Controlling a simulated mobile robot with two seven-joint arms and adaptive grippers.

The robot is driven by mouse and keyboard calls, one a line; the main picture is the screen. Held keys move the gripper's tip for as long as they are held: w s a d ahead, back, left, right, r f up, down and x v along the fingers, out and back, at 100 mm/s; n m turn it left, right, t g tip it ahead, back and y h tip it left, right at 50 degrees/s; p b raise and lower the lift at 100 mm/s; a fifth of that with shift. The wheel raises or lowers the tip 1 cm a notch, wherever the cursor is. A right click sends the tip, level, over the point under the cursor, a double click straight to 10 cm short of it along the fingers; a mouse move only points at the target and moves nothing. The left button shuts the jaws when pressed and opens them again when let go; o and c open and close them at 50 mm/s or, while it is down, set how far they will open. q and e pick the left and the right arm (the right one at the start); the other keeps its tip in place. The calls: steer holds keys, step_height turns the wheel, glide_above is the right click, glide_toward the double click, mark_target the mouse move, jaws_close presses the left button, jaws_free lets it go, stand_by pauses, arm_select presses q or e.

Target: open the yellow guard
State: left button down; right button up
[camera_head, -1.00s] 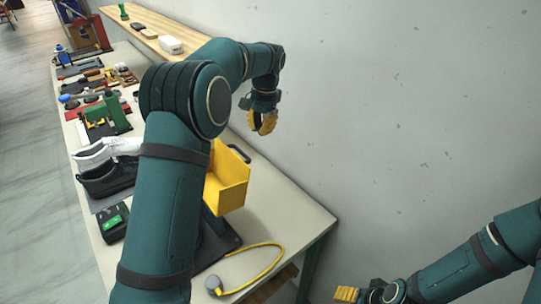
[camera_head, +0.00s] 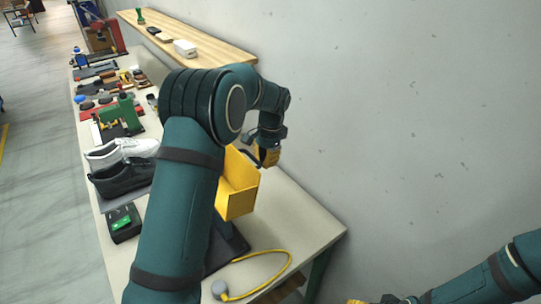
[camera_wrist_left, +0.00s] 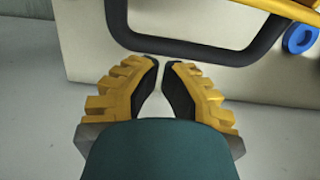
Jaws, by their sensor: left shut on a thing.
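The yellow guard (camera_head: 238,190) stands on a dark base on the bench, partly hidden behind my left arm in the head view. Its dark handle bar (camera_wrist_left: 205,48) crosses the top of the left wrist view, with a yellow edge of the guard (camera_wrist_left: 285,8) above it. My left gripper (camera_head: 268,155) is at the guard's upper back side.
A grey button with a yellow cable (camera_head: 222,288) lies at the bench's near end. Shoes (camera_head: 122,170), a black box with a green screen (camera_head: 123,222) and several tools stand along the left. A wooden shelf (camera_head: 200,40) runs along the wall behind. A blue ring (camera_wrist_left: 299,39) shows beside the handle.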

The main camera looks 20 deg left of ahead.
arm_select(q)
steer(key=shift+s+a+r, duration=0.2)
steer(key=shift+s+r, duration=0.3)
steer(key=shift+r, duration=0.1)
